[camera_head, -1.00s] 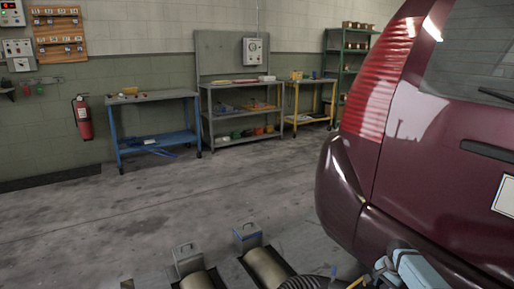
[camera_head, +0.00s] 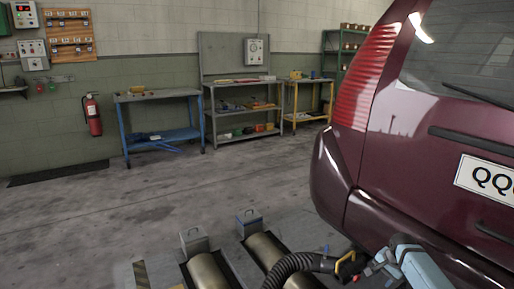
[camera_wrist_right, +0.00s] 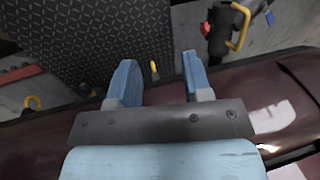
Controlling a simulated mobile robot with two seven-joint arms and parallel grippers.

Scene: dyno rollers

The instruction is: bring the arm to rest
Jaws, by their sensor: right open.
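My right gripper (camera_head: 380,264) is at the lower right of the head view, close to the car's rear bumper. In the right wrist view its two blue fingers (camera_wrist_right: 158,66) stand apart with nothing held between them. A black hose (camera_head: 290,266) with a yellow handle (camera_head: 346,264) ends just left of the gripper in the head view. A dark fitting with a yellow handle (camera_wrist_right: 240,28) shows beyond the fingers in the wrist view, apart from them. My left gripper is not in view.
The maroon car (camera_head: 395,185) fills the right side, its bumper also under the gripper in the wrist view (camera_wrist_right: 285,105). Metal rollers (camera_head: 208,268) lie in the floor. A blue workbench (camera_head: 158,96) and grey shelves (camera_head: 240,112) stand at the wall. The middle floor is clear.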

